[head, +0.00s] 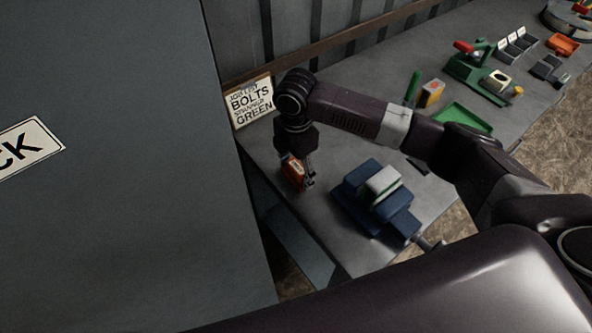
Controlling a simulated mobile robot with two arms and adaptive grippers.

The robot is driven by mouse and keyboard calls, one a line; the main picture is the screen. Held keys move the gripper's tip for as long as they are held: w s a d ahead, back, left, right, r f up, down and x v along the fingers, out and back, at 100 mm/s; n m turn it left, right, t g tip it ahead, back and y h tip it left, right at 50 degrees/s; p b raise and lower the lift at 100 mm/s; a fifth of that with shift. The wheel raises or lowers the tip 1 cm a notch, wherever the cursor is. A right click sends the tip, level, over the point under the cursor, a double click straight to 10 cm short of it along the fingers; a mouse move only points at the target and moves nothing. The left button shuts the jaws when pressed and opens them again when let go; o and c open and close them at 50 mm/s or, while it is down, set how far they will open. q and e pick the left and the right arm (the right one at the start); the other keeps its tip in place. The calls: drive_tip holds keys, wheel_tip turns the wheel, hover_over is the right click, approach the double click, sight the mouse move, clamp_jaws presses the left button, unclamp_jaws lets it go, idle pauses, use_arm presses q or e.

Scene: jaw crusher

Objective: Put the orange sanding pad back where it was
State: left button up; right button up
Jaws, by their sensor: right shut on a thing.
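The orange sanding pad (292,172), a small orange-red block with a pale mark on its face, is in my right gripper (306,180) at the left end of the grey bench (325,221). The gripper points down and is shut on it. The fingers partly cover the pad. I cannot tell whether the pad touches the bench top or is just above it. My left gripper is not in view.
A blue vise (362,203) with a grey block stands right of the gripper. A "BOLTS" sign (252,103) stands behind. A green tray (463,118) and a green machine (467,67) are farther right. A big dark cabinet (120,220) fills the left.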

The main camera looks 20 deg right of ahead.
sight(296, 168)
drive_tip(key=shift+f, duration=0.6)
drive_tip(key=o, duration=1.1)
drive_tip(key=shift+f, duration=0.15)
drive_tip(key=shift+o, duration=0.2)
wheel_tip(296, 168, up, 12)
drive_tip(key=shift+r+b, duration=0.15)
drive_tip(key=shift+b, duration=1.1)
